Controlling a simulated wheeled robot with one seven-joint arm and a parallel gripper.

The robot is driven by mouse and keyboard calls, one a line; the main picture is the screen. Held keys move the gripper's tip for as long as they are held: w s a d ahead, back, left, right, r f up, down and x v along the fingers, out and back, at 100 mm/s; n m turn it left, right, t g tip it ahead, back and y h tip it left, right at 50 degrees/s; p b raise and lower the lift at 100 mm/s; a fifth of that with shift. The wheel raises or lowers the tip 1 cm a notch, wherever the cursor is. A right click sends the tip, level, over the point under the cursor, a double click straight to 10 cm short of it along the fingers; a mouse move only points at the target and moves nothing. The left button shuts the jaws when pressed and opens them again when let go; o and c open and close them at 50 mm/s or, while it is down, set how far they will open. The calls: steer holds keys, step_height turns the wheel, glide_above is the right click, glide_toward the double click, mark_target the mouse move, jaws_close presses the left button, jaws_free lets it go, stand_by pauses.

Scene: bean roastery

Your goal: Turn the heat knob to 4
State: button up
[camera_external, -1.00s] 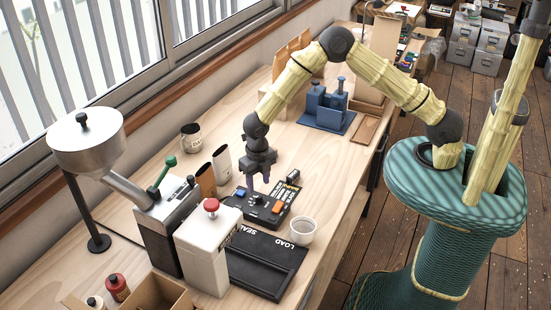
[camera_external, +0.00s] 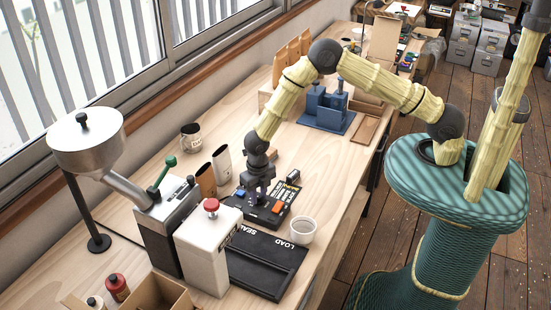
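A dark control panel (camera_external: 284,214) lies on the wooden bench. It carries a blue button (camera_external: 240,193), an orange switch (camera_external: 277,207) and pale lettering. My gripper (camera_external: 256,201) points straight down over the middle of the panel, between the blue and orange parts. Its fingertips are at or very near the panel's top. The heat knob is not clearly visible; the fingers cover that spot. The gap between the fingers is too small and dark to judge, so I cannot tell whether they grip anything.
A white box with a red knob (camera_external: 212,206) stands beside a black LOAD/SEAL tray (camera_external: 290,262) in front of the panel. A white cup (camera_external: 303,231) is close on the right. Two canisters (camera_external: 222,165) stand left of the arm. A blue stand (camera_external: 327,120) is behind.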

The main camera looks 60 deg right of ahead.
steer(key=shift+m+b, duration=0.3)
steer(key=shift+m, duration=0.1)
steer(key=m+b, duration=0.2)
steer(key=m, duration=0.1)
steer(key=m+b, duration=0.2)
steer(key=m, duration=0.3)
steer(key=m+b, duration=0.1)
steer(key=m, duration=0.3)
steer(key=shift+w, duration=0.1)
steer(key=m+b, duration=0.1)
steer(key=m, duration=0.3)
steer(key=shift+r+m+b, duration=0.1)
steer(key=shift+m+b, duration=0.25)
steer(key=shift+m, duration=0.05)
steer(key=o, duration=1)
